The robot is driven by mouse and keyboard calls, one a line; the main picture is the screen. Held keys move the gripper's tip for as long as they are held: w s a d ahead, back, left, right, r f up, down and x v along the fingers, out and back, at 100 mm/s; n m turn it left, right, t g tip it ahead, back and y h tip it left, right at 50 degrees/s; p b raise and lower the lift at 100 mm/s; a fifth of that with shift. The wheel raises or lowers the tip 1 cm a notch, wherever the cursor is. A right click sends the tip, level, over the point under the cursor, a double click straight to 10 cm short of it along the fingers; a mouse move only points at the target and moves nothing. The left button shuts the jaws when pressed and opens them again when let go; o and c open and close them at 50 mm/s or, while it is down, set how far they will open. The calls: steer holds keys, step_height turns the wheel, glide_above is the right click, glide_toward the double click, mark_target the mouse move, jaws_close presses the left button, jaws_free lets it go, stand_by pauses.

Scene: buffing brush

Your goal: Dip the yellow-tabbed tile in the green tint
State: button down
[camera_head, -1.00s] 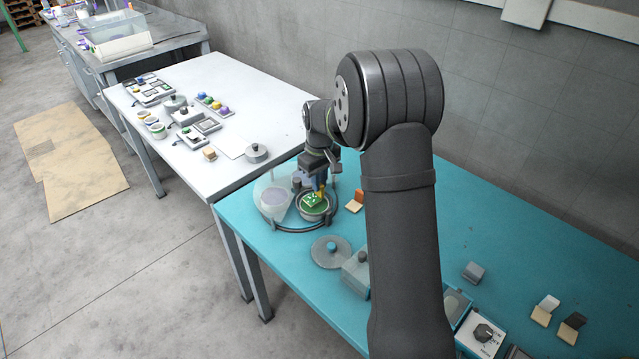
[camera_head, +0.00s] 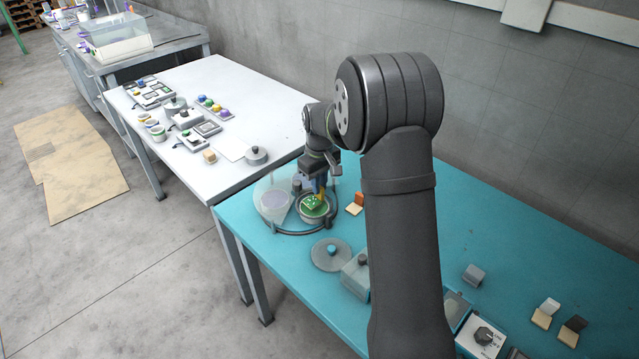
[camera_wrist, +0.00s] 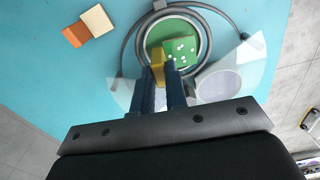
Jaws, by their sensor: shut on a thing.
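My gripper (camera_head: 320,188) is shut on the yellow tab (camera_wrist: 157,62) of a tile; its fingers also show in the wrist view (camera_wrist: 160,80). The tile's green face with white specks (camera_wrist: 180,50) is at the round bowl of green tint (camera_wrist: 170,28). In the head view the tile (camera_head: 313,203) is tilted within the rim of the bowl (camera_head: 316,219). How deep its lower edge sits in the tint cannot be told.
A dark ring and clear fan-shaped guards (camera_head: 273,200) surround the bowl. An orange-and-tan tabbed tile (camera_head: 355,204) lies to its right. A grey disc with a blue knob (camera_head: 331,254) and a grey box (camera_head: 356,275) are nearer. The teal table (camera_head: 510,230) has free room at the right.

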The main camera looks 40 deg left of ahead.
stand_by(0.3)
steer(key=shift+r, duration=2)
steer(key=w+d+f+m, duration=0.3)
steer(key=w+d+m, duration=0.1)
steer(key=w+d, duration=0.7)
steer(key=w+d+f+m, duration=0.1)
steer(key=w+d+m, duration=0.2)
steer(key=d, duration=0.6)
steer(key=w+d+f+m, duration=0.2)
steer(key=w+d+m, duration=0.1)
steer(key=d, duration=0.6)
steer(key=w+d+f+m, duration=0.1)
steer(key=w+d+m, duration=0.2)
steer(key=d, duration=0.6)
steer(key=shift+w+d+f, duration=0.4)
steer(key=shift+w, duration=0.25)
steer(key=d+m, duration=0.1)
steer(key=d, duration=0.3)
steer(key=d+f+m, duration=0.1)
steer(key=d, duration=0.3)
steer(key=d+f+m, duration=0.1)
steer(key=d+m, duration=0.1)
steer(key=d, duration=0.2)
steer(key=shift+s, duration=0.2)
